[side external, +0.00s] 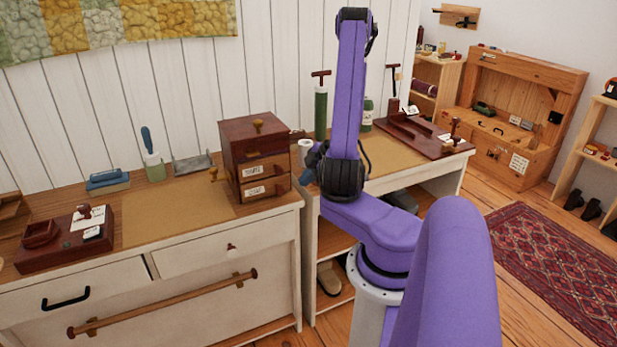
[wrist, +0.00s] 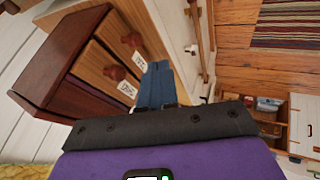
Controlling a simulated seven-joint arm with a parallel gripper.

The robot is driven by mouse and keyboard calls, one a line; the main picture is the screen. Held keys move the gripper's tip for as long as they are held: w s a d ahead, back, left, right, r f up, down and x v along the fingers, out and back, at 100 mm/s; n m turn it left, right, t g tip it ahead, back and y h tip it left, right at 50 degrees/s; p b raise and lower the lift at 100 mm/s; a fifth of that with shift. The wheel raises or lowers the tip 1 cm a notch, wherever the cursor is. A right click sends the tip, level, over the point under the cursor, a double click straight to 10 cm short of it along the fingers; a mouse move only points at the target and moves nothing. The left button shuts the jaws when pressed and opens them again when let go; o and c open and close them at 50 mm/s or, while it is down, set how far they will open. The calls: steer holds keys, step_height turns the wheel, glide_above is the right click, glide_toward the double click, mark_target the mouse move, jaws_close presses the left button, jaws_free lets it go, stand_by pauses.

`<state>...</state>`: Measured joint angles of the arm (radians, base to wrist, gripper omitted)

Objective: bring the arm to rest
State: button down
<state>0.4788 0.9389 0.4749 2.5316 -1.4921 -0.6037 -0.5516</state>
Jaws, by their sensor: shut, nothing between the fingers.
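My gripper (wrist: 157,68) shows in the wrist view as two blue fingers pressed together with nothing between them. Its tips are in front of the small dark-red drawer chest (wrist: 62,60); I cannot tell the exact gap. In the side external view the gripper is mostly hidden behind my purple arm, with only a bluish bit showing to the right of the chest (side external: 240,140). The chest stands upright on the desk (side external: 170,208). Its labelled drawers look shut.
A green cylinder with a T-handle (side external: 321,110) and a white roll (side external: 305,150) stand close to my arm. A dark-red tray (side external: 440,145) lies on the right desk. A red box with a stamp (side external: 65,245) sits at left. Open floor and a rug (side external: 555,255) lie right.

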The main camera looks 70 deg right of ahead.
steer(key=shift+s+r, duration=0.3)
steer(key=shift+r, duration=0.05)
steer(key=shift+w, duration=0.1)
steer(key=w+a+r+n+g+h, duration=0.1)
steer(key=w+a+r, duration=0.15)
steer(key=w, duration=0.25)
steer(key=w+a+r+n+g, duration=0.1)
steer(key=w+a, duration=0.2)
steer(key=w, duration=0.2)
steer(key=w+a+r, duration=0.2)
steer(key=a+r, duration=0.2)
steer(key=a, duration=0.8)
steer(key=s+a+r+n+g+y, duration=0.1)
steer(key=s+a+r+g, duration=0.1)
steer(key=s+a, duration=0.85)
steer(key=s+a+r+n+g, duration=0.1)
steer(key=s+a, duration=0.2)
steer(key=s, duration=0.2)
steer(key=s+a+r+n+g+y, duration=0.1)
steer(key=s+a+g, duration=0.1)
steer(key=s, duration=0.4)
steer(key=shift+s+a+r, duration=0.3)
steer(key=shift+a, duration=0.45)
